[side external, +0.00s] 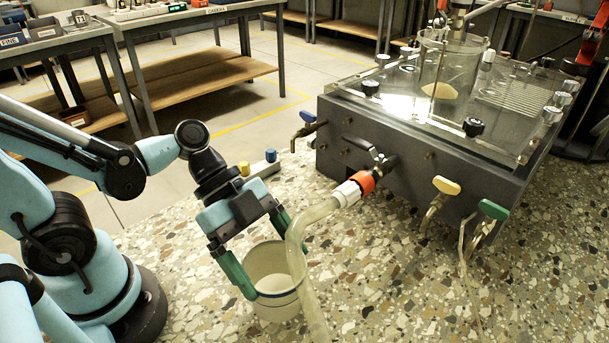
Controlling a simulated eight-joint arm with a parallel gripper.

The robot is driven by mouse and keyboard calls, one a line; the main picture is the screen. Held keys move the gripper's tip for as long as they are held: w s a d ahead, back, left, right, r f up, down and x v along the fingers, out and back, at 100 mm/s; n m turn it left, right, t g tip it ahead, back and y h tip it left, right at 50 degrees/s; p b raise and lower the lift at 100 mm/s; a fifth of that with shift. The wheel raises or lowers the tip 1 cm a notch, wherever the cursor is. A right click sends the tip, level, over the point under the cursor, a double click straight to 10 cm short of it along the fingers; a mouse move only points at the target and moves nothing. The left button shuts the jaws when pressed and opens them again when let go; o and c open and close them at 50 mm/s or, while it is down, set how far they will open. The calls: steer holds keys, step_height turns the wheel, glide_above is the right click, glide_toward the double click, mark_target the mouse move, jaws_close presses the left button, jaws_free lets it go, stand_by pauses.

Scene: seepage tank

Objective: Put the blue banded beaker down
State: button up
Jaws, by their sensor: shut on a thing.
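The blue banded beaker (269,270) is a whitish open-topped cup with a dark blue band, in the lower middle of the side external view. My gripper (262,273) has its green fingers on either side of the beaker and is shut on it. The beaker looks upright, with its open mouth facing up. A clear hose partly hides its right side and the right finger. I cannot tell whether its base touches the speckled surface (400,270).
The clear hose (317,215) runs from the orange valve fitting (361,182) down past the beaker. The dark tank (410,135) stands at right with yellow- and green-handled taps. A small block with yellow and blue knobs (258,170) lies behind my gripper.

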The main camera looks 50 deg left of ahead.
steer(key=shift+w+f, duration=0.6)
steer(key=shift+w, duration=2.1)
steer(key=shift+w+f, duration=0.6)
steer(key=shift+w, duration=2.1)
steer(key=shift+w+f, duration=0.6)
steer(key=shift+w, duration=2.1)
steer(key=shift+f, duration=0.1)
steer(key=o, duration=1.1)
